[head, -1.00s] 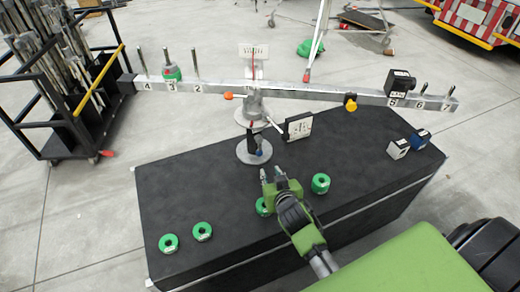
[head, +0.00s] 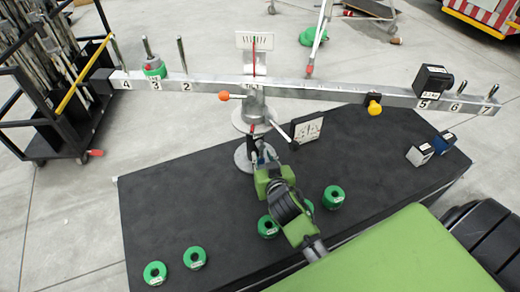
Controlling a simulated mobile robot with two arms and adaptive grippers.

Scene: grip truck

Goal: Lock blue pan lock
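A grey metal balance stand (head: 246,157) rises from the black table, with a long beam (head: 310,91) across its top. A small blue part, seemingly the blue pan lock (head: 259,144), is low on the stand's column and partly hidden by my gripper. My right gripper (head: 263,155), green with grey fingers, is at the front of the column, with its fingertips at or very near the blue part. I cannot tell whether they touch it or how far apart they are. My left gripper is out of view.
Green ring weights (head: 155,273) lie on the black table (head: 185,210), some close beside my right arm. Orange (head: 224,97) and yellow (head: 374,107) knobs stick out under the beam. Two small blocks (head: 420,154) sit at the right.

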